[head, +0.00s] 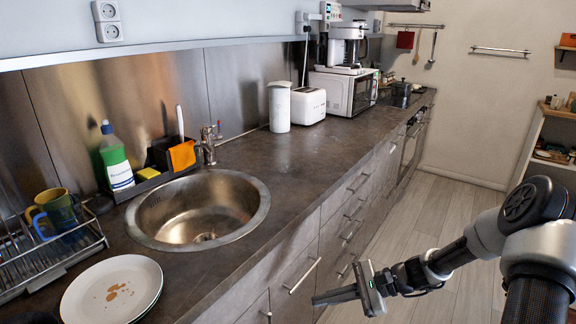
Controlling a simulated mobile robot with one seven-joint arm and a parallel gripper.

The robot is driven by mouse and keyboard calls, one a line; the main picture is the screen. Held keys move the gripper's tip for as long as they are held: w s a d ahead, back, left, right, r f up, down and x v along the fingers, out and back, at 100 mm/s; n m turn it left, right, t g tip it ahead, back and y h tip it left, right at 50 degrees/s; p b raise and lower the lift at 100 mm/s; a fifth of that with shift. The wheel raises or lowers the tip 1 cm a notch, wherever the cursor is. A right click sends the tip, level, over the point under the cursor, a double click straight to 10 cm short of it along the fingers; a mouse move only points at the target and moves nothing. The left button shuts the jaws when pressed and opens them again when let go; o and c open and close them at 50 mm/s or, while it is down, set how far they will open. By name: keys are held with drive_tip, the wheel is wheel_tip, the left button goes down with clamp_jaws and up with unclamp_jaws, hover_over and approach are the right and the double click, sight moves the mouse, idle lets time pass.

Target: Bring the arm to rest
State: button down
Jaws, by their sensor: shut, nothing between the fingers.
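My arm (470,245) reaches in from the lower right of the head view, in front of the counter. My gripper (322,299) points left and is shut with nothing in it. It hangs in front of the grey drawer and cabinet fronts (305,248), over the floor side of the counter edge. From this view I cannot tell how far its tips are from the cabinet face.
The counter holds a round sink (200,208), a dirty plate (112,290), a dish rack (50,255) and a microwave (345,91). Drawer handles (302,275) stick out near my gripper. Light wooden floor (445,215) is free beyond. A shelf (548,140) stands at right.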

drive_tip(key=s+d+r+n+t+h, duration=0.2)
drive_tip(key=s+r+n+h, duration=0.45)
drive_tip(key=s+r, duration=0.65)
drive_tip(key=s+d+r+n+t+h, duration=0.2)
drive_tip(key=s+r+n+h, duration=0.5)
drive_tip(key=r, duration=0.9)
wheel_tip(320, 180, up, 23)
drive_tip(key=s+p, duration=0.1)
drive_tip(key=p, duration=2.1)
drive_tip(key=shift+s+d+f+y, duration=0.2)
drive_tip(key=shift+y, duration=0.25)
drive_tip(key=shift+n, duration=0.25)
